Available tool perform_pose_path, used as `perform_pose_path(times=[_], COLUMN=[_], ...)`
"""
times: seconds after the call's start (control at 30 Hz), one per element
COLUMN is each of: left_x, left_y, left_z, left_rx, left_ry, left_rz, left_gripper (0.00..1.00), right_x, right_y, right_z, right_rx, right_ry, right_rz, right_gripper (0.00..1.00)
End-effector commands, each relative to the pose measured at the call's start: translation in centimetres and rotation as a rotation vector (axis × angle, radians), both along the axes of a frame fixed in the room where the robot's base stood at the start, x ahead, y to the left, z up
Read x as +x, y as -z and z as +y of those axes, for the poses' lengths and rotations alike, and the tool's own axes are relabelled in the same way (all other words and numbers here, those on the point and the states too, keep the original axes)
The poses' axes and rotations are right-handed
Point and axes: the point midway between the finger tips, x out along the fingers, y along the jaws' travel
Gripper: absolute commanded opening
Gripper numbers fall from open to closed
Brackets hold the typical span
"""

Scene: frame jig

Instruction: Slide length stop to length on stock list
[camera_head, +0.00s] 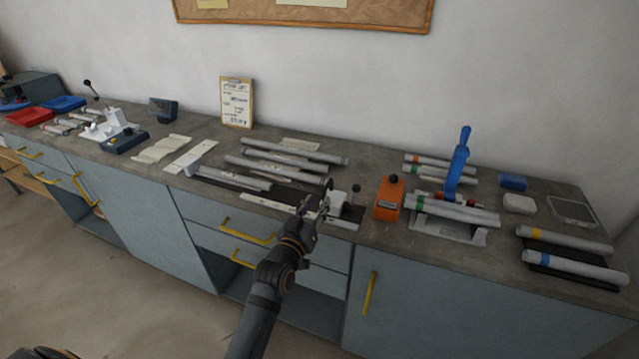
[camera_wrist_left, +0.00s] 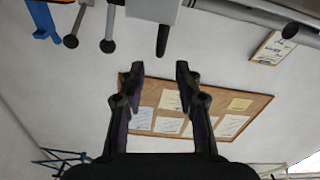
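The length stop (camera_head: 337,199) looks like a small pale block with dark-knobbed levers, at the right end of a flat rail (camera_head: 262,203) near the bench's front edge. My left gripper (camera_head: 318,200) is at the stop's left side and partly covers it. In the left wrist view the gripper (camera_wrist_left: 160,68) is open, with a gap between its fingers. A dark peg (camera_wrist_left: 162,42) on the pale block (camera_wrist_left: 154,10) hangs just beyond the fingertips, apart from them. The stock list (camera_head: 236,102) is a clipboard against the wall; its writing is too small to read. My right gripper is out of view.
Several grey tubes (camera_head: 290,157) lie behind the rail. An orange device (camera_head: 389,198) stands right of the stop, then a blue-handled tool (camera_head: 458,165) with tubes. A white lever press (camera_head: 108,125) stands at left. Drawers with yellow handles (camera_head: 248,232) are below.

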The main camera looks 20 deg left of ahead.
Motion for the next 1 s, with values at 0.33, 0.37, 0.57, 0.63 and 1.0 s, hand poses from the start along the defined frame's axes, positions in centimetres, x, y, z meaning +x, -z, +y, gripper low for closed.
perform_pose_path(times=[0.33,0.37,0.57,0.63,1.0], left_x=[5.3,5.9,9.3,9.9,10.5], left_y=[-0.3,-0.2,0.0,0.0,0.1], left_z=[-0.1,-0.2,-0.3,-0.3,-0.3], left_rx=[0.001,0.001,0.002,0.002,0.002], left_ry=[0.000,0.000,0.001,0.000,0.000], left_rz=[0.001,0.001,0.003,0.004,0.004], left_gripper=[0.34,0.34,0.34,0.34,0.30], right_x=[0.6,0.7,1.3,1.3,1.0], right_y=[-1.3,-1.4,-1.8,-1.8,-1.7], right_z=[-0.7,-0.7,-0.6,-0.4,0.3], right_rx=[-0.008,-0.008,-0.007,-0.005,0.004], right_ry=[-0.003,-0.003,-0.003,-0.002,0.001], right_rz=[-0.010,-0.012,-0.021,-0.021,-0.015], right_gripper=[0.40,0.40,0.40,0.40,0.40])
